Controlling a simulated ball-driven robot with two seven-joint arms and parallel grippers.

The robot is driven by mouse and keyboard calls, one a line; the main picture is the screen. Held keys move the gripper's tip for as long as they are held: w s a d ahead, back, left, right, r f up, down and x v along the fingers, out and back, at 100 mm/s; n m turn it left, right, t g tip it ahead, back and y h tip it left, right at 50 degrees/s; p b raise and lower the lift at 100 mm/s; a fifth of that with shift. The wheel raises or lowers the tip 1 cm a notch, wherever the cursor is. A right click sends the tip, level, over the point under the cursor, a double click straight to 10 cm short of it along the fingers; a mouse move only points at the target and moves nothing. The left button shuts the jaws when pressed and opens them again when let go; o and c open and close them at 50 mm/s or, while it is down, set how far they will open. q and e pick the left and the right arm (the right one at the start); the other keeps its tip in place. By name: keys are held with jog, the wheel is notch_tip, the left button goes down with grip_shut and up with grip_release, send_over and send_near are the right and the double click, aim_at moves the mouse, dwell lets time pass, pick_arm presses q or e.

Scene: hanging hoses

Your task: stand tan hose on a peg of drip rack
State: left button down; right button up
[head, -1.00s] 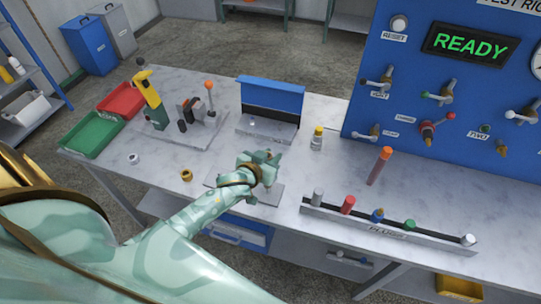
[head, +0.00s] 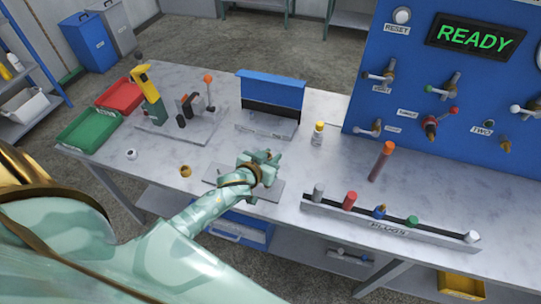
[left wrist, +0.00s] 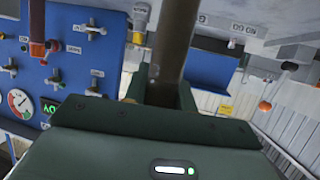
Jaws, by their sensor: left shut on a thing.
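My left gripper (head: 262,170) is low over a grey plate (head: 268,192) near the front edge of the bench. In the left wrist view its fingers (left wrist: 160,92) are shut on a dark brownish tube, which I take to be the tan hose (left wrist: 173,45). The tube stretches away from the fingers, and its far end is out of the picture. In the head view the hand and forearm hide the tube. I cannot pick out the drip rack or its pegs for sure; the hand covers part of the grey plate. My right gripper is not in view.
A plug rail (head: 388,228) with several coloured plugs and an orange-topped rod (head: 380,162) are to the right. A blue-backed stand (head: 270,92) and a yellow-capped bottle (head: 318,134) are behind. A blue test panel (head: 385,40) rises at the right.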

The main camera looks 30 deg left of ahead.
pick_arm(q)
jog(key=shift+f+b, duration=0.45)
jog(key=shift+f, duration=0.25)
jog(key=c, duration=1.1)
grip_release()
jog(key=shift+o, duration=0.2)
jog(key=shift+s+r, duration=0.1)
jog(key=p+v, duration=0.2)
jog(key=v, duration=1.4)
